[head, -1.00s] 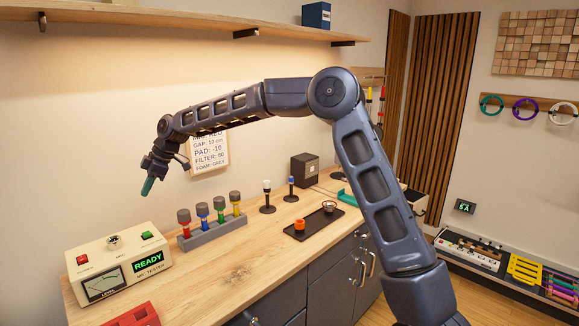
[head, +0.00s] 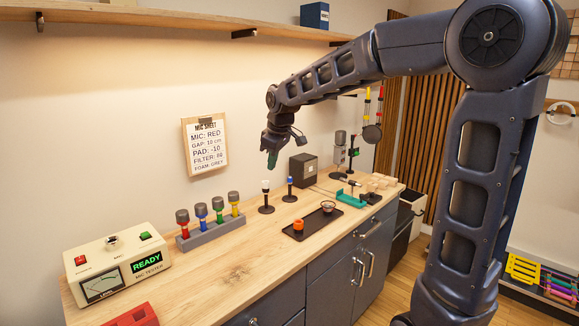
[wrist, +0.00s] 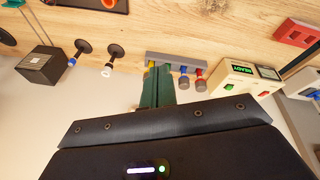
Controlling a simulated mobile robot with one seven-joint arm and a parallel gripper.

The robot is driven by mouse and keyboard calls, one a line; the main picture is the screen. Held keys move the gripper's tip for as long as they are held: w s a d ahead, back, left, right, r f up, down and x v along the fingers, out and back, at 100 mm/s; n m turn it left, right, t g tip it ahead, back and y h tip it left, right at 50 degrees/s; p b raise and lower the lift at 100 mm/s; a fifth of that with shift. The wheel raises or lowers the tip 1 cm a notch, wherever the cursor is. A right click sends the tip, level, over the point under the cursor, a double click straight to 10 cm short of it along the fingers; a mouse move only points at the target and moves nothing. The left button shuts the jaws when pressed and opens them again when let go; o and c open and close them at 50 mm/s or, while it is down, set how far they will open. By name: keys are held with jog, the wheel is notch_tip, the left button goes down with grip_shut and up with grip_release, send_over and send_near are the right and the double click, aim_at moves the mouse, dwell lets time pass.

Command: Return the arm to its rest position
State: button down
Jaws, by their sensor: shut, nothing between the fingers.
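My gripper (head: 272,160) hangs in the air above the wooden counter (head: 234,270) in the head view, its green fingertips pointing down. It is shut and empty. My arm folds from a tall upright link at the right, over a high elbow, down to the left. In the wrist view my gripper (wrist: 158,88) shows its green fingers together, with the counter at the top of the picture. Nothing touches the fingers.
A grey rack (head: 212,232) holds several coloured microphones. The mic tester (head: 118,266) reads READY. Two small stands (head: 266,198), a dark box (head: 303,171) and a black tray (head: 313,224) stand on the counter. A shelf (head: 170,17) runs above. A clipboard (head: 205,146) hangs on the wall.

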jog(key=s+d+f+m, duration=0.1)
jog(key=s+d+m, duration=0.3)
jog(key=s+d, duration=0.3)
jog(key=s+d+f+m+t+h, duration=0.1)
jog(key=s+d+m, duration=0.4)
jog(key=d, duration=1)
jog(key=s+d+f+m+h, duration=0.1)
jog(key=s+d+f+m, duration=0.2)
jog(key=s+d, duration=0.5)
jog(key=d+m, duration=0.1)
jog(key=d, duration=0.2)
jog(key=shift+s+d+t, duration=0.15)
jog(key=shift+s+t, duration=0.15)
jog(key=shift+t, duration=0.1)
